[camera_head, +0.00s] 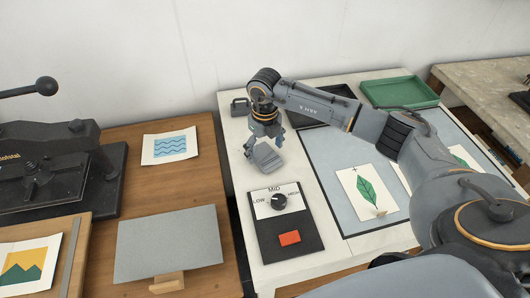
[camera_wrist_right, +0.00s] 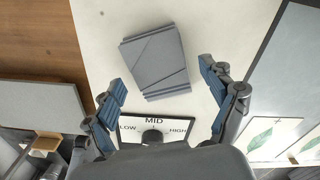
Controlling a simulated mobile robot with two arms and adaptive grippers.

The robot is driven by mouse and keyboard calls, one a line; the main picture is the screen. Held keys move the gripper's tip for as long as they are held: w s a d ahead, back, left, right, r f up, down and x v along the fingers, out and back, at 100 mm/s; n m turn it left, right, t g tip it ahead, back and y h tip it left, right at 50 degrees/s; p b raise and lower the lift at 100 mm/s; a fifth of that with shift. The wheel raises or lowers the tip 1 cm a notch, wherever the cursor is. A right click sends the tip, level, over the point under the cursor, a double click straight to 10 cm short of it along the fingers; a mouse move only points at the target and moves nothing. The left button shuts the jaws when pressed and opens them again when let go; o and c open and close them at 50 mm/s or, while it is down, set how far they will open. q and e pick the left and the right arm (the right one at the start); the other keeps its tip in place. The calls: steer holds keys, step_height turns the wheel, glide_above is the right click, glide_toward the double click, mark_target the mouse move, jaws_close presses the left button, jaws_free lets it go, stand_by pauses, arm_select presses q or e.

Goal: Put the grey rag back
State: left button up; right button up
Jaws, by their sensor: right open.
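The grey rag (camera_head: 268,159) lies folded flat on the white worktop, behind the dial panel. It shows whole in the right wrist view (camera_wrist_right: 157,63), with fold lines across it. My right gripper (camera_head: 265,142) points down just above and behind the rag in the head view, fingers apart. In the right wrist view, my right gripper (camera_wrist_right: 160,78) is open and empty, its fingers spread wider than the rag. The rag appears apart from the fingers. My left gripper is not in view.
The black panel (camera_head: 285,256) has a MID dial and a red button. A grey mat (camera_head: 330,160) with leaf prints lies right of the rag. A green tray (camera_head: 399,91) and a dark tray (camera_head: 310,119) stand behind. A dark block (camera_head: 240,106) sits back left.

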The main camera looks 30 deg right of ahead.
mark_target(265, 154)
step_height(265, 154, up, 11)
steer(key=b, duration=0.2)
steer(key=shift+f, duration=0.2)
